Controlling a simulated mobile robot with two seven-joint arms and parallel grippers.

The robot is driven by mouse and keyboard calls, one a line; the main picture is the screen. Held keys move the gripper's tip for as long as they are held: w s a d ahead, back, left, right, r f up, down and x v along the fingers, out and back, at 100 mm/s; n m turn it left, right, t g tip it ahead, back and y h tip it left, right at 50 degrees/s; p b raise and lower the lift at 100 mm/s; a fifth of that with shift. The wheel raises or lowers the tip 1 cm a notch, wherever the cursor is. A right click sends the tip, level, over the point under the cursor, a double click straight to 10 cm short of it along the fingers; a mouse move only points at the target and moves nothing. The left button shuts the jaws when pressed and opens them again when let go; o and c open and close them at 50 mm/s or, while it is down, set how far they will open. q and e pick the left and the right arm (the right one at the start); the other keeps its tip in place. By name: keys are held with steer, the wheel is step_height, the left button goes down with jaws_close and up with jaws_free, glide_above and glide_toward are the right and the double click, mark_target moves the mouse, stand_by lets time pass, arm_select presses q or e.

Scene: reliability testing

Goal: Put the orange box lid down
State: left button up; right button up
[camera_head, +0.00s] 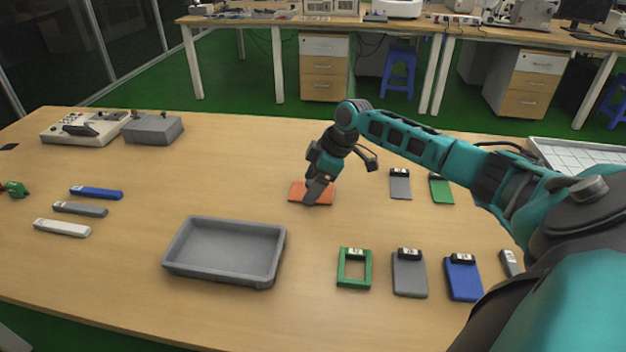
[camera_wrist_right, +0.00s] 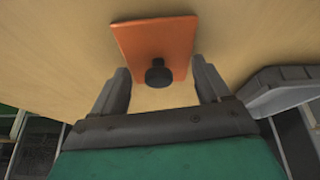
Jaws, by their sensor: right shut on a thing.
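The orange box lid (camera_head: 298,190) is a flat orange plate at the middle of the wooden table. In the right wrist view it shows its orange face (camera_wrist_right: 155,35) and a dark round knob (camera_wrist_right: 158,73). My right gripper (camera_head: 310,198) is at the lid, pointing down, and is shut on it. In the right wrist view its two fingers (camera_wrist_right: 162,84) stand apart on either side of the knob. I cannot tell whether the lid touches the tabletop. My left gripper is not in view.
A grey tray (camera_head: 275,262) stands empty at front centre-left. A green frame (camera_head: 342,268), grey plate (camera_head: 409,275) and blue plate (camera_head: 463,280) lie at front right. Grey (camera_head: 400,186) and green (camera_head: 441,191) plates lie behind. Tools lie at left.

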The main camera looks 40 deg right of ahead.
steer(key=o, duration=0.7)
steer(key=shift+f, duration=0.1)
steer(key=o, duration=0.3)
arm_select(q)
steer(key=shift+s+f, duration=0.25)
arm_select(e)
steer(key=shift+o, duration=0.5)
steer(key=shift+d+r, duration=0.1)
steer(key=shift+r, duration=0.45)
arm_select(q)
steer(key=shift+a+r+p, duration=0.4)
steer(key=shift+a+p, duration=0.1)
steer(key=shift+p, duration=0.45)
arm_select(e)
steer(key=v, duration=1.1)
steer(key=shift+r, duration=0.4)
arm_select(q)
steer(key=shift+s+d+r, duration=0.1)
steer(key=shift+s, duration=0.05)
arm_select(e)
steer(key=shift+s+r, duration=0.1)
